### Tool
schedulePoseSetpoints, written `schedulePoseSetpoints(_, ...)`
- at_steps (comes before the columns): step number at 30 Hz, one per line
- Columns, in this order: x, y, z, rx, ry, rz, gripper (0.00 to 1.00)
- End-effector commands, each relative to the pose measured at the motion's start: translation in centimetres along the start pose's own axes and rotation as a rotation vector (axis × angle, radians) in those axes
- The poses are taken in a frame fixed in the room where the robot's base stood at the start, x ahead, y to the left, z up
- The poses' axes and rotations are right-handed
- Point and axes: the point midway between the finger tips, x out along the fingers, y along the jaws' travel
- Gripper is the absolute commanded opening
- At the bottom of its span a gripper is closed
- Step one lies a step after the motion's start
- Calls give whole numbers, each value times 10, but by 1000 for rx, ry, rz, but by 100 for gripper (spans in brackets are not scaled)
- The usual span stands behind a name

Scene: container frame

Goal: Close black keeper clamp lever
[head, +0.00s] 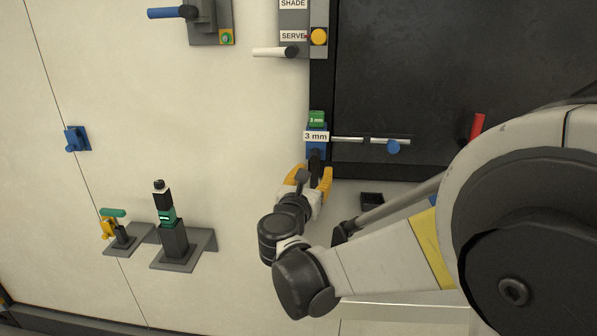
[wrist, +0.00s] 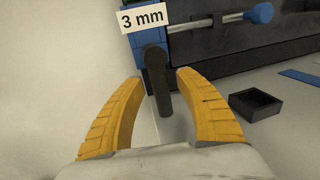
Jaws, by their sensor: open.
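The black keeper clamp lever (wrist: 157,80) hangs downward from a blue clamp body (wrist: 148,38) under the "3 mm" label. In the wrist view it lies between the two yellow fingers of my gripper (wrist: 156,88), with a gap on each side. My gripper is open. In the head view my gripper (head: 311,180) is just below the blue clamp body (head: 317,147), and the black lever (head: 316,160) is partly hidden by the fingers.
A metal rod with a blue knob (head: 393,146) runs right from the clamp across the dark panel (head: 430,70). A small black tray (wrist: 256,104) sits right of my gripper. A red handle (head: 477,126) is farther right.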

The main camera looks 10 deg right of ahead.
Motion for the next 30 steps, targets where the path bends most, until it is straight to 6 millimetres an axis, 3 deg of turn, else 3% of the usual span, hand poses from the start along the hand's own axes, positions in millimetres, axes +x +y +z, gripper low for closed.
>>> schedulePoseSetpoints(9, 4, 0, 0, 0, 0, 0, 41)
schedulePoseSetpoints(13, 3, 0, 0, 0, 0, 0, 3)
schedulePoseSetpoints(14, 3, 0, 0, 0, 0, 0, 0)
schedulePoseSetpoints(30, 2, 4, 1, 110, 23, 1, 0)
